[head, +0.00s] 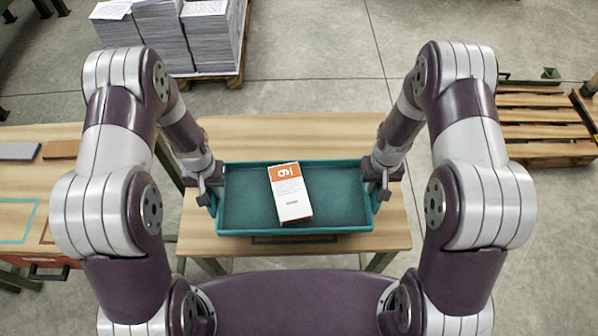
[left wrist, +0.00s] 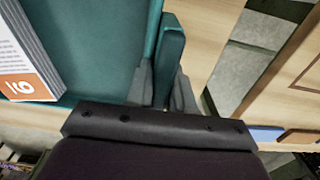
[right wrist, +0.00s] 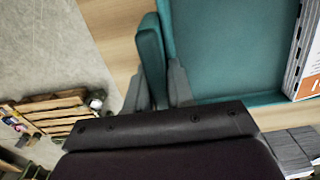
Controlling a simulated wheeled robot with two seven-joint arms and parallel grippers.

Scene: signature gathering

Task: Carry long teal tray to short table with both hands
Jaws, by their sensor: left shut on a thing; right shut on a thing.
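The long teal tray (head: 345,218) is in the middle of the head view, level, over the short wooden table (head: 290,128). I cannot tell whether it touches the tabletop. A white and orange box or paper stack (head: 291,198) marked with a 6-like figure lies in the tray. My left gripper (head: 212,188) is shut on the tray's left end; the left wrist view shows its fingers (left wrist: 160,88) around the teal end handle. My right gripper (head: 377,184) is shut on the right end; the right wrist view shows its fingers (right wrist: 160,88) around the other handle.
Another wooden table (head: 60,135) with a grey block (head: 19,151) and a brown block (head: 61,149) stands at the left. Stacks of paper (head: 210,38) on a pallet stand at the back left. A wooden pallet (head: 540,125) lies at the right. Concrete floor is bare between them.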

